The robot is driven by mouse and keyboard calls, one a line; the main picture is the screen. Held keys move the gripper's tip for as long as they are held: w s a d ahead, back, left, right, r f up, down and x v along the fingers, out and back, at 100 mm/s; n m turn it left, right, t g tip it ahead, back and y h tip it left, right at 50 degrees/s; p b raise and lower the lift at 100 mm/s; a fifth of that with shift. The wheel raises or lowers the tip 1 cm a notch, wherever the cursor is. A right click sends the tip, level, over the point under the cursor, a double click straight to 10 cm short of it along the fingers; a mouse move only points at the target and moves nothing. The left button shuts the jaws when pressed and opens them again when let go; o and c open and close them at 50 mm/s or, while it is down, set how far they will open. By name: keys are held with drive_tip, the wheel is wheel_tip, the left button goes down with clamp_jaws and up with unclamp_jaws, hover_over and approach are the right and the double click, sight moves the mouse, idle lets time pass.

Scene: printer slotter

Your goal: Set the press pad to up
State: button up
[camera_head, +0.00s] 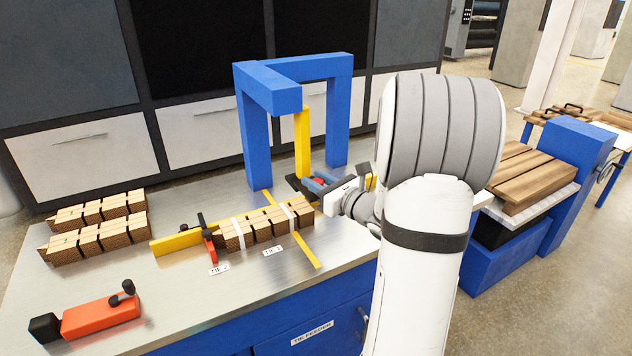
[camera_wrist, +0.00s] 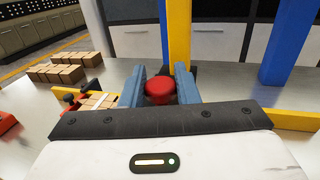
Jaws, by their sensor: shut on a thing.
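A yellow upright bar (camera_head: 302,145) hangs from the blue press frame (camera_head: 268,88); it also shows in the wrist view (camera_wrist: 178,35). A red knob (camera_head: 319,181) is low in front of the bar, and shows clearly in the wrist view (camera_wrist: 159,88). My gripper (camera_head: 316,184) is shut on the red knob, one blue finger on each side of it, as the wrist view (camera_wrist: 159,82) shows. The pad's underside and how high it stands are hidden or cannot be told.
A banded row of wooden blocks (camera_head: 252,229) lies left of my gripper, by yellow rails (camera_head: 176,242). More blocks (camera_head: 92,241) and a red clamp (camera_head: 101,317) sit farther left. The blue frame's posts (camera_head: 339,125) flank the space. Bare metal table (camera_head: 150,290) is clear in front.

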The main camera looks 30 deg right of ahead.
clamp_jaws()
wheel_tip(320, 180, up, 8)
drive_tip(key=p, duration=0.4)
drive_tip(key=shift+f, duration=0.1)
drive_tip(key=o, duration=0.9)
unclamp_jaws()
drive_tip(key=shift+b+v, duration=0.35)
drive_tip(key=shift+v, duration=3.55)
drive_tip(key=shift+a, duration=0.1)
